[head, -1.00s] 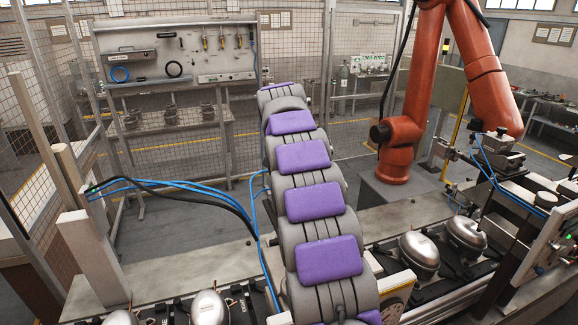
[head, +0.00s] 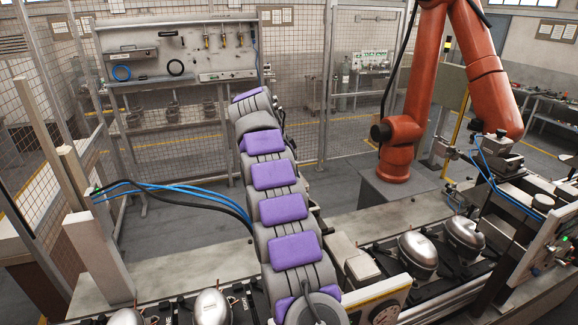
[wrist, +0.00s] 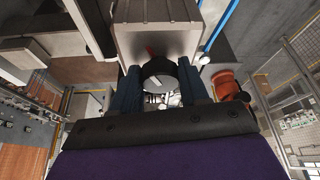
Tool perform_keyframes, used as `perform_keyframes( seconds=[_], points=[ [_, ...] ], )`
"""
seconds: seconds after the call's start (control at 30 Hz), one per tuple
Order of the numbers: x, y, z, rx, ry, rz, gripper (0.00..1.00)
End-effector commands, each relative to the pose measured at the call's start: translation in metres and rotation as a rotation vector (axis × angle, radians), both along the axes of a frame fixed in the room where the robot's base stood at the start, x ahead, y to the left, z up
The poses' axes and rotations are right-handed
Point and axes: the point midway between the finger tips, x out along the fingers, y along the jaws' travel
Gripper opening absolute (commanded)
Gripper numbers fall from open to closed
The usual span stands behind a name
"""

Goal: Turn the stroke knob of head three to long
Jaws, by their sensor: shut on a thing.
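In the wrist view my gripper (wrist: 162,88) has its two dark blue fingers on either side of a dark round knob (wrist: 158,68), shut on it. The knob sits at the lower face of a grey box-shaped head (wrist: 158,28). I cannot read a head number or see the knob's pointer or setting marks. In the head view my purple-padded arm fills the middle, and my gripper and the held knob are not visible. A pale panel with a round dial (head: 385,313) shows just right of my arm at the bottom edge; its markings are too small to read.
Silver compressors (head: 418,250) sit on dark pallets on the line to the right, with others (head: 211,306) at lower left. An orange robot arm (head: 398,140) stands behind. Blue hoses (head: 165,192) run left of my arm. Mesh fencing and a tool board (head: 180,52) are at the back.

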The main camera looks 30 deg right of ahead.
Motion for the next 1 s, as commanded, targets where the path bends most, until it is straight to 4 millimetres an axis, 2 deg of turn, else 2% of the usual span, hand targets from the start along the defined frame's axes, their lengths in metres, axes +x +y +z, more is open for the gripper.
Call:
perform_keyframes(
  seconds=[0.63,0.67,0.9,1.0],
  points=[
    [0.0032,0.0007,0.0016,-0.004,-0.008,-0.042,0.14],
    [0.0032,0.0008,0.0016,-0.004,-0.008,-0.042,0.47],
    [0.0006,0.0004,0.0020,-0.002,-0.006,-0.044,0.69],
    [-0.0006,0.0002,0.0018,0.000,-0.004,-0.045,0.69]
  ],
)
